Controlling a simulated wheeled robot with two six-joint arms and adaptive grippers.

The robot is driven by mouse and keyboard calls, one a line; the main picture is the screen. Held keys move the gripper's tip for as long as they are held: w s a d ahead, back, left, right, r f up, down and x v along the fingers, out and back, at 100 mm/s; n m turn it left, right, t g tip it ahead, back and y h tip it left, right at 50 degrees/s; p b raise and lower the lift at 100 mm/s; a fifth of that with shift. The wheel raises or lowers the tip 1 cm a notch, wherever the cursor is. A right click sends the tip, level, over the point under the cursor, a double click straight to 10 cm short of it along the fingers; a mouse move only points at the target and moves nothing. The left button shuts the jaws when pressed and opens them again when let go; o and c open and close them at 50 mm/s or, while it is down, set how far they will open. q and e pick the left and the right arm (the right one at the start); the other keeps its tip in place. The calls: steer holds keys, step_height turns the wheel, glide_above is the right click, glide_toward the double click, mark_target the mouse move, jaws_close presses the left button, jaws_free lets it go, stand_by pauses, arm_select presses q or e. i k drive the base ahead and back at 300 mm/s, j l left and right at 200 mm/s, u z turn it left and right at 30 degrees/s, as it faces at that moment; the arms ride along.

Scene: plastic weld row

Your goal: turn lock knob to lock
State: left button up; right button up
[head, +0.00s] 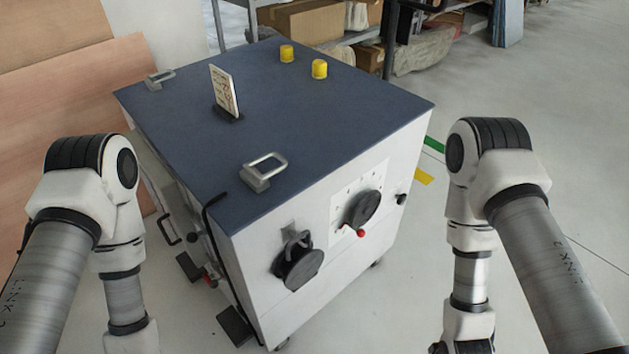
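A white cabinet (262,267) with a dark blue top stands in front of me. Its near right face carries a black round knob (298,265) with a grey loop-like part behind it. To the right of that, a larger black dial (361,208) sits on a white marked plate, with a red ball tip at its lower edge. A small black knob (401,199) is near the right edge of that face. I cannot tell which one is the lock knob or how it is set. Both my arms hang down on either side of the cabinet, and their grippers are out of the picture.
The cabinet top (190,140) bears metal handles, a small upright sign (224,90) and two yellow caps (319,69). Black fittings stick out at its left side. Wood boards (70,95) lean at the left. Shelving with boxes (310,22) stands behind.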

mark_target(401, 199)
steer(key=i+l+u, duration=0.4)
steer(key=l, duration=2.25)
steer(key=l+u, duration=0.4)
steer(key=l, duration=2.3)
steer(key=i, duration=0.05)
